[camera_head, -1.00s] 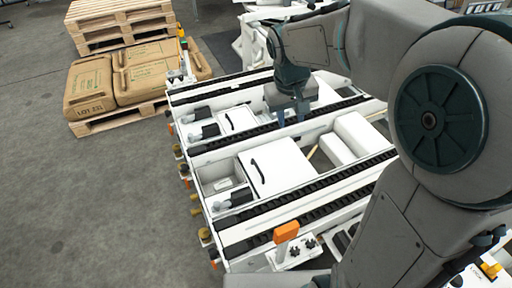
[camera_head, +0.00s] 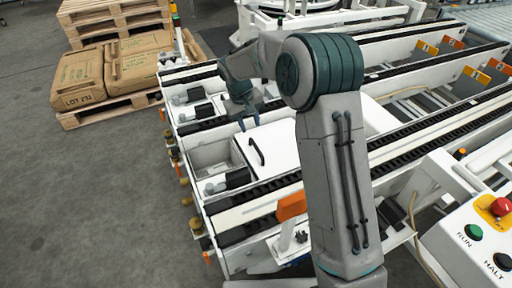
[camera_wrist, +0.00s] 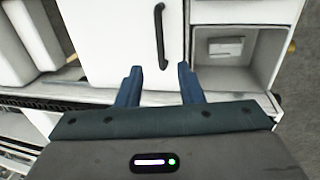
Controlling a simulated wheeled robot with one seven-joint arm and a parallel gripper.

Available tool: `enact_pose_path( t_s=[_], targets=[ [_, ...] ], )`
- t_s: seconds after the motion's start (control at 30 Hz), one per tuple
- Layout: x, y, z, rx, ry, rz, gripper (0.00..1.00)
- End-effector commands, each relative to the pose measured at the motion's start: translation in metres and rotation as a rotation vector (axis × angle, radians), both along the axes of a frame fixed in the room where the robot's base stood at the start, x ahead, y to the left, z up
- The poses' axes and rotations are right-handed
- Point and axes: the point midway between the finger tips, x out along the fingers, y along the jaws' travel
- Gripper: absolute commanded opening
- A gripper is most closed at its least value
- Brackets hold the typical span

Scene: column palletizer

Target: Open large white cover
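The large white cover (camera_head: 273,149) is a flat white panel with a black bar handle (camera_head: 256,151) near its left edge. It lies closed in the conveyor frame. In the wrist view the cover (camera_wrist: 112,40) fills the top middle, with its handle (camera_wrist: 161,36) ahead of the fingertips. My gripper (camera_head: 248,124) is above the cover's far edge, and it also shows in the wrist view (camera_wrist: 158,70). Its two blue fingers are apart with nothing between them. The handle lies beyond the fingers, not between them.
An open compartment with a small box (camera_wrist: 225,47) adjoins the cover. Black conveyor chains (camera_head: 240,195) run along both sides. An orange-topped post (camera_head: 291,205) stands at the front, and a control panel (camera_head: 480,238) with buttons is at right. Pallets with sacks (camera_head: 82,79) are at far left.

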Motion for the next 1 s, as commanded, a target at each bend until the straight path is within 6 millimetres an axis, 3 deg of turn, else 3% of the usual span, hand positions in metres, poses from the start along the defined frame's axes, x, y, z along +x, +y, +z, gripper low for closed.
enact_pose_path(
  t_s=[0.2,0.5,0.97,1.0],
  targets=[
    [0.003,-0.009,-0.052,-0.001,0.004,0.000,0.34],
    [0.007,-0.019,-0.100,-0.001,0.002,-0.001,0.34],
    [0.008,-0.021,-0.111,0.000,0.000,0.000,0.34],
    [0.008,-0.021,-0.111,0.000,0.000,0.000,0.26]
  ],
)
